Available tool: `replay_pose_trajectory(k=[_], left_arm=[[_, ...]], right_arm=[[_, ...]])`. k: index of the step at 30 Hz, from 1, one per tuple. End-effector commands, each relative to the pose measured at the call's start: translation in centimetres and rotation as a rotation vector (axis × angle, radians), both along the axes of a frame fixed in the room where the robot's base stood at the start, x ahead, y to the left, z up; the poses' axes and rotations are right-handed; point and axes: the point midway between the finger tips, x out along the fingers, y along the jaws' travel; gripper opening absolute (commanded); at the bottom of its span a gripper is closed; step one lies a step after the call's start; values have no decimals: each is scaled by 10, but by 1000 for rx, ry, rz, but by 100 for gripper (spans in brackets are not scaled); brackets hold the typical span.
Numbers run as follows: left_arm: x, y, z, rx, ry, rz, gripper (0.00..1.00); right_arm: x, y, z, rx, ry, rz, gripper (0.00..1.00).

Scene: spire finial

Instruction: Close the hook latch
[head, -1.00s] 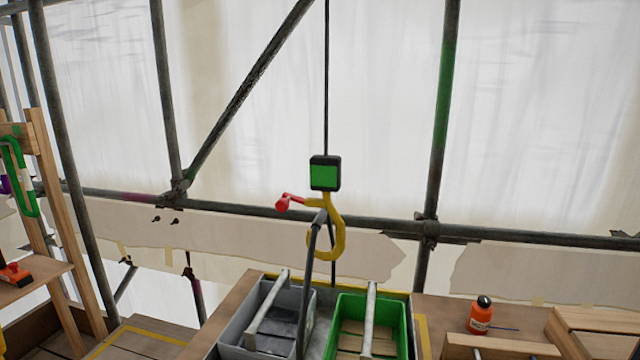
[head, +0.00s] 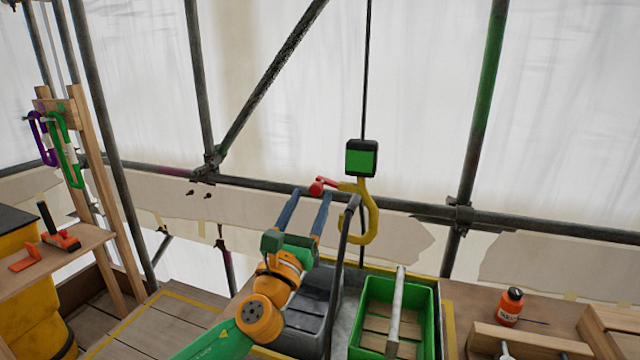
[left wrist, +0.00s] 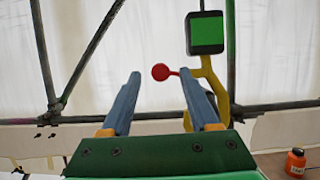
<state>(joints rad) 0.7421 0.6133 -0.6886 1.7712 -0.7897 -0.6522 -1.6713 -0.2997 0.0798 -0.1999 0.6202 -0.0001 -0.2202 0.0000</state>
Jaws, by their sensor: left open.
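The yellow hook (head: 372,222) hangs from a green and black block (head: 361,158) on a dark cable. Its red latch (head: 317,187) sticks out to the left of the hook, away from the tip. A dark bar handle (head: 347,215) rises into the hook's bowl. My left gripper (head: 311,194) is open and empty, its blue fingers pointing up at the latch from below. In the left wrist view the red latch knob (left wrist: 161,72) shows between and beyond the fingers, with the hook (left wrist: 221,98) behind the right finger. My right gripper is not in view.
An orange bottle (head: 510,307) is at the right. Scaffold tubes (head: 405,205) run behind the hook. A shelf with tools (head: 60,241) is at the left.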

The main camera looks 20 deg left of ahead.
Motion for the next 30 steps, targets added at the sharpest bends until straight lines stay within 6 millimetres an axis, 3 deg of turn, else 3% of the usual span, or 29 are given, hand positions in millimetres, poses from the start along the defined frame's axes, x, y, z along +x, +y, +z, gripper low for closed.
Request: replay_pose_trajectory(k=[10, 22, 28, 29, 30], left_arm=[[49, -1, 20, -11, 3, 0, 61], [59, -2, 23, -13, 5, -3, 61], [58, -2, 23, -13, 6, -3, 7], [58, -2, 23, -13, 6, -2, 0], [58, -2, 23, -13, 6, -2, 0]], right_arm=[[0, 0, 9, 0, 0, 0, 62], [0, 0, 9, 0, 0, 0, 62], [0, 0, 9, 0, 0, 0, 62], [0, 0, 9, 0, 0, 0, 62], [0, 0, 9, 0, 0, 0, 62]])
